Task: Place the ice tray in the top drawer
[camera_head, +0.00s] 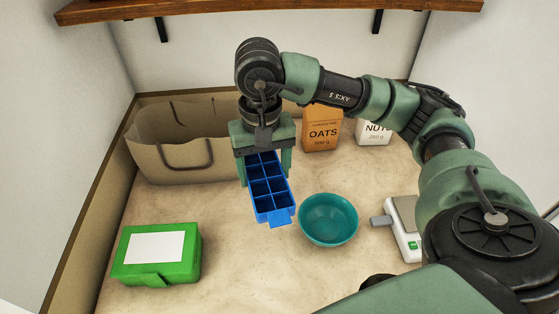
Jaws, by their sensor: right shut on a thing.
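A blue ice tray (267,187) with several square compartments is held in my right gripper (265,162), in the middle of the head view. The gripper's two green fingers are closed at the tray's far end, one on each side. The tray's near end, with a small tab, points toward the front and sits above or close to the counter; the exact gap cannot be told. No drawer shows in this view. My left gripper is not in view.
A teal bowl (328,219) stands just right of the tray. A green box (157,254) is front left, a beige bag (180,142) back left. An oats box (322,128), a nut box (374,131) and a scale (405,227) are right. A wooden shelf (250,8) is above.

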